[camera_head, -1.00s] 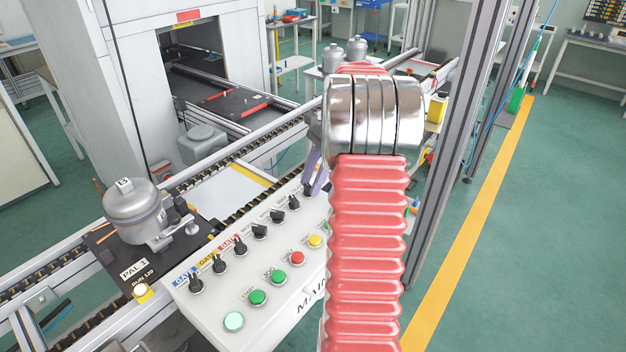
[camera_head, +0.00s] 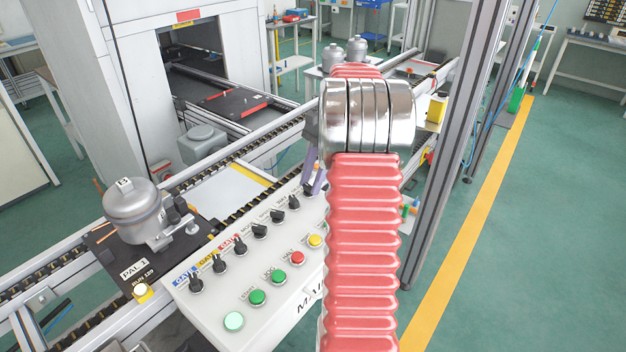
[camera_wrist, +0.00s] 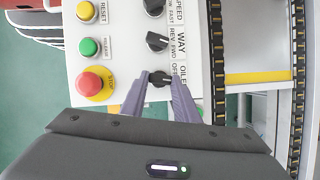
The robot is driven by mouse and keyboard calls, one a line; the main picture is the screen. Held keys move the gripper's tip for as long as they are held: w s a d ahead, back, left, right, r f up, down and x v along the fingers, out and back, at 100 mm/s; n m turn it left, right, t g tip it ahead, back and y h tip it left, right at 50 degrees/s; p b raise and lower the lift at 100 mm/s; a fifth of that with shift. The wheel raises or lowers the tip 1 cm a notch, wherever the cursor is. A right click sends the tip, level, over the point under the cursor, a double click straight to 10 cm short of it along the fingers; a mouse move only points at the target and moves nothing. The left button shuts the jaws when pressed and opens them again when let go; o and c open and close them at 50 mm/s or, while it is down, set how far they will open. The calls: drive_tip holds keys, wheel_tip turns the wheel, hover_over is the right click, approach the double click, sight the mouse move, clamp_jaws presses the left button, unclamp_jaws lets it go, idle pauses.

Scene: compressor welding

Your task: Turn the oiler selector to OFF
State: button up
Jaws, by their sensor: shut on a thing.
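The exact angle of the knob's pointer is hard to tell between the fingers.
The control panel (camera_head: 215,318) carries several other black selectors, such as the WAY selector (camera_wrist: 157,41). A red stop button (camera_wrist: 95,84) and a green button (camera_wrist: 90,47) sit left of the fingers. A conveyor rail (camera_wrist: 217,60) runs along the right. A compressor (camera_head: 135,208) sits on a pallet.

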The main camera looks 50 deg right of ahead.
drive_tip(key=n+g, duration=0.1)
drive_tip(key=n, duration=0.3)
drive_tip(key=n+g, duration=0.1)
drive_tip(key=n, duration=0.2)
drive_tip(key=shift+w+g, duration=0.3)
drive_tip(key=shift+w, duration=0.1)
drive_tip(key=shift+a+h, duration=0.1)
drive_tip(key=shift+h, duration=0.2)
drive_tip(key=o, duration=1)
drive_tip(key=shift+o, duration=0.2)
drive_tip(key=v, duration=1.2)
drive_tip(key=shift+w+f, duration=0.1)
